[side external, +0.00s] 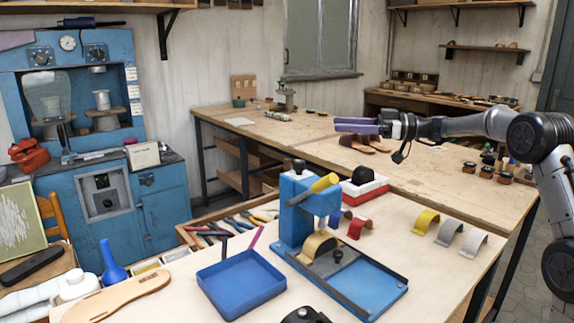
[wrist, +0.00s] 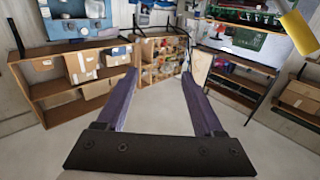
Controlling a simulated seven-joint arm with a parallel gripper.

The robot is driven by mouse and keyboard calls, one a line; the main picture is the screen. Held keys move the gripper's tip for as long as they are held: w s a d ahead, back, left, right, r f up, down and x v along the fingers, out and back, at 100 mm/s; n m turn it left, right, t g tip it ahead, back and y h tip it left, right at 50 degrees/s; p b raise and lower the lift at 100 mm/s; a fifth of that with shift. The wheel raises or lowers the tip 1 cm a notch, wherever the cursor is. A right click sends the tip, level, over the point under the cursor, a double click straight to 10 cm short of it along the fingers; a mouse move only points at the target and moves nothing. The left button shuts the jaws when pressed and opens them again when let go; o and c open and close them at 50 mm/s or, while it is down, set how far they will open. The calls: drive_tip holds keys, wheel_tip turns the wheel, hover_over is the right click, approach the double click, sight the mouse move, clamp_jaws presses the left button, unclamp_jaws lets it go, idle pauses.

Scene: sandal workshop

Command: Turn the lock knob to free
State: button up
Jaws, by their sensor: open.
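A blue press (side external: 296,215) stands on the pale front table, with a yellow-handled lever (side external: 322,184) and a flat blue base. A small dark knob (side external: 338,256) sits on the base beside a tan curved strap piece (side external: 316,246). A black knob (side external: 298,166) tops the press column. I cannot tell which knob is the lock knob, or how either is turned. My gripper (side external: 340,125) is up behind and right of the press, well apart from it. Its purple fingers are spread and empty; they also show in the wrist view (wrist: 162,73). No knob is recognisable there.
A blue tray (side external: 240,284) lies left of the press, and hand tools (side external: 228,226) lie behind it. Yellow (side external: 426,222) and grey (side external: 449,232) curved straps stand to the right. A red-and-white box with a black top (side external: 364,184) is behind the press. The right front tabletop is mostly clear.

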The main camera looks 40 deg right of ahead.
approach(287, 173)
wheel_tip(287, 173, up, 3)
drive_tip(key=s+d, duration=0.3)
drive_tip(key=x, duration=1.4)
drive_tip(key=shift+a+f, duration=0.2)
drive_tip(key=shift+a, duration=0.05)
clamp_jaws()
